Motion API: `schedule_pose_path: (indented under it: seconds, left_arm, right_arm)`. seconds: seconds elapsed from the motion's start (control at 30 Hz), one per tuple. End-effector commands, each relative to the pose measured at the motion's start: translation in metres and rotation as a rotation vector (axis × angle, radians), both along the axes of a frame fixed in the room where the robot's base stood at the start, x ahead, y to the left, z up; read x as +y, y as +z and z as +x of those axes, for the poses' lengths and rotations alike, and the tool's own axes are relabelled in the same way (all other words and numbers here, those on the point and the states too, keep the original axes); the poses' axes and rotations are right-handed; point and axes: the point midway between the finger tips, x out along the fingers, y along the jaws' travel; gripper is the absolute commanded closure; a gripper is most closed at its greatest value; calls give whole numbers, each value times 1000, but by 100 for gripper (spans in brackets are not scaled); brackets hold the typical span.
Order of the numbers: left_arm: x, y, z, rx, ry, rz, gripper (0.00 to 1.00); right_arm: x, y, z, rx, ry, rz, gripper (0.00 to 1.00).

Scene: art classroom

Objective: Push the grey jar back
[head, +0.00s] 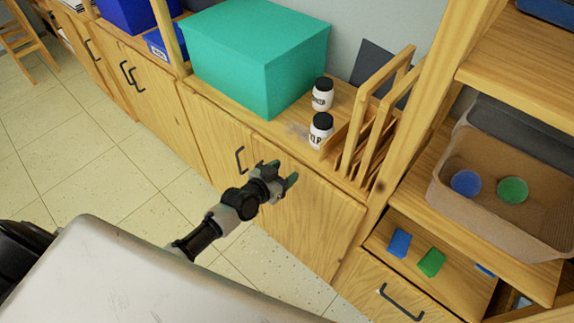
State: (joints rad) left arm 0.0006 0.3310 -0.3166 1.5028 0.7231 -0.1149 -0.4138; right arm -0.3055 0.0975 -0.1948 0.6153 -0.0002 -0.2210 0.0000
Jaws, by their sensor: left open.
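Two small whitish-grey jars with black lids and dark lettering stand upright on the wooden counter (292,122). The nearer jar (319,137) is close to the counter's front edge. The farther jar (321,101) stands behind it, with a gap between them. Neither jar looks clearly greyer than the other. My left gripper (284,174) is open and empty. It is in front of the cabinet door, to the lower left of the nearer jar in the picture, and apart from it. My right gripper does not show.
A large teal box (227,65) stands left of the jars. A wooden rack (372,125) stands close on their right. A brown bin (453,213) with a blue and a green round item sits on the right shelf. Floor (90,160) is clear at left.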

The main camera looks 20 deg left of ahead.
Motion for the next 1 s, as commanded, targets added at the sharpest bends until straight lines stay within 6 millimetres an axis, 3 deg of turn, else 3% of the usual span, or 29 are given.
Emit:
schedule_pose_path:
  seconds: [0.1,0.2,1.0]
  left_arm:
    - [-5,25,8,-56,-18,-16,44]
    - [-8,31,12,-70,-23,-23,44]
    - [-35,13,86,-68,-23,-23,44]
  right_arm:
    - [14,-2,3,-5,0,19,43]
    - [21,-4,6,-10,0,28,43]
    - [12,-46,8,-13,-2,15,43]
